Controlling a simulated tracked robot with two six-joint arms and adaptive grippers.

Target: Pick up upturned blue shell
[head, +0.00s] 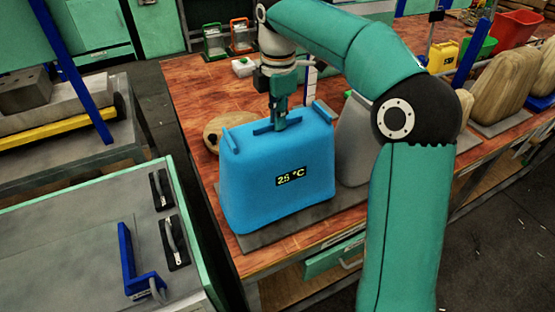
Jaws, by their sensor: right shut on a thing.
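The blue shell (265,195) stands upturned on a grey mat on the wooden bench, near its front left corner. Its front bears a dark display reading "25 °C". My right gripper (279,118) points down at the top of the shell and is shut on it, at the bar on its top face. The fingertips are small in the picture and partly merge with the shell's top. I cannot tell whether the shell is clear of the mat. My left gripper is not in the head view.
A grey shell (356,145) stands close behind my right arm, beside the blue shell. A round wooden piece (213,128) lies at the left. Wooden shells (503,85), a red bin (515,30) and a yellow container (443,57) stand farther right. A green-edged grey table (85,262) is at lower left.

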